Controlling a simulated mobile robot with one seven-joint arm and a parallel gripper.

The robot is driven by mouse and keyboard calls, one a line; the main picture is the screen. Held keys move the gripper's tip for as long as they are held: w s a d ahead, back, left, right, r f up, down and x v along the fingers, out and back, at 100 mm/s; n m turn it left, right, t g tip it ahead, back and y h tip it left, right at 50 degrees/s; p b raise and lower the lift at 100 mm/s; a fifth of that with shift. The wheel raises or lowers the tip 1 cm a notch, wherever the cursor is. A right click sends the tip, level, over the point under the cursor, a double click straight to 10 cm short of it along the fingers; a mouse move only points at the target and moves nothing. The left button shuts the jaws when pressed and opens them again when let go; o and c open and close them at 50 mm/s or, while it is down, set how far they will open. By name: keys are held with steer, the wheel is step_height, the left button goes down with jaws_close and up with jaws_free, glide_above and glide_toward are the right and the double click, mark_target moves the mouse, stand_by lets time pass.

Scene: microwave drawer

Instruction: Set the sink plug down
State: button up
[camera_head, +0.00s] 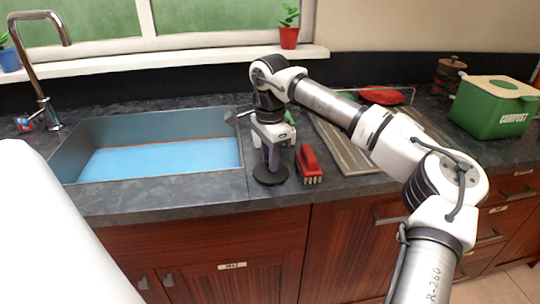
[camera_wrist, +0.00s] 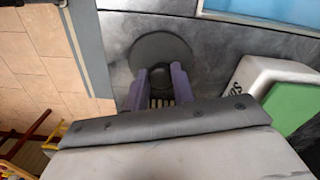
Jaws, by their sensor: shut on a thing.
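The sink plug is a flat black disc (camera_head: 270,175) at the counter's surface, right of the sink and close to the front edge. It also shows in the wrist view (camera_wrist: 160,45), just beyond my fingertips. My gripper (camera_head: 271,160) points down over it, its purple fingers shut on the plug's upper part, which the fingers hide. The fingers also show in the wrist view (camera_wrist: 160,82). The disc looks level. I cannot tell whether it touches the counter or hangs slightly above it.
A red brush (camera_head: 309,163) with pale bristles stands close right of my gripper. The blue-bottomed sink (camera_head: 160,160) lies left. A white and green object (camera_wrist: 285,85) is close by in the wrist view. A ridged board (camera_head: 345,150) and green compost bin (camera_head: 492,108) stand right.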

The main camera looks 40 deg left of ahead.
steer(key=shift+f, duration=0.1)
steer(key=o, duration=1)
